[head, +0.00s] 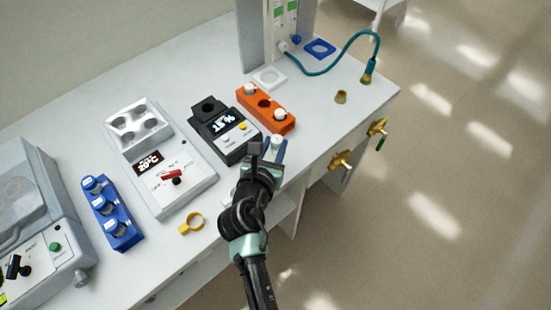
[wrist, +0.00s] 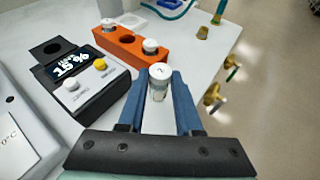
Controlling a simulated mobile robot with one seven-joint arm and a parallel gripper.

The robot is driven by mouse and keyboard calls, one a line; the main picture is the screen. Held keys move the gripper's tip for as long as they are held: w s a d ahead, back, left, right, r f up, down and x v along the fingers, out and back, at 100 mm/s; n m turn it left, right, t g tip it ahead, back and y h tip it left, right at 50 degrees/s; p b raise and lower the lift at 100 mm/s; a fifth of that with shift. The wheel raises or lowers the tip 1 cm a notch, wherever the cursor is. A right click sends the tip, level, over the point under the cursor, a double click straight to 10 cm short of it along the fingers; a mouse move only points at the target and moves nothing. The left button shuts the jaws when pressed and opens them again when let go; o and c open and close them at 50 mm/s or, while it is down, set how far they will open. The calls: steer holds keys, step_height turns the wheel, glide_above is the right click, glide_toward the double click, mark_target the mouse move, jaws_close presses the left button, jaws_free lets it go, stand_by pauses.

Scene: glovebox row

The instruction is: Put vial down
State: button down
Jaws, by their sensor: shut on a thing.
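A white-capped vial (wrist: 159,84) stands between the blue fingers of my gripper (wrist: 160,97), which is shut on it. In the head view the vial (head: 277,141) and my gripper (head: 273,152) are at the near side of the orange rack (head: 277,124). The rack also shows in the wrist view (wrist: 127,43); its two end holes hold white-capped vials (head: 250,89) and (head: 280,113), and its middle hole is empty. I cannot tell whether the held vial touches the table.
A dark device reading 15 % (head: 228,135) stands left of the rack, with a temperature block (head: 160,160) and a blue rack of vials (head: 122,232) further left. A yellow ring (head: 192,223) lies near the front edge. Brass valves (head: 341,160) stick out at the right.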

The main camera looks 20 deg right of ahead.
mark_target(275, 155)
steer(key=shift+f+b, duration=0.5)
steer(key=shift+f, duration=1.8)
steer(key=shift+f, duration=0.15)
steer(key=c, duration=0.6)
jaws_free()
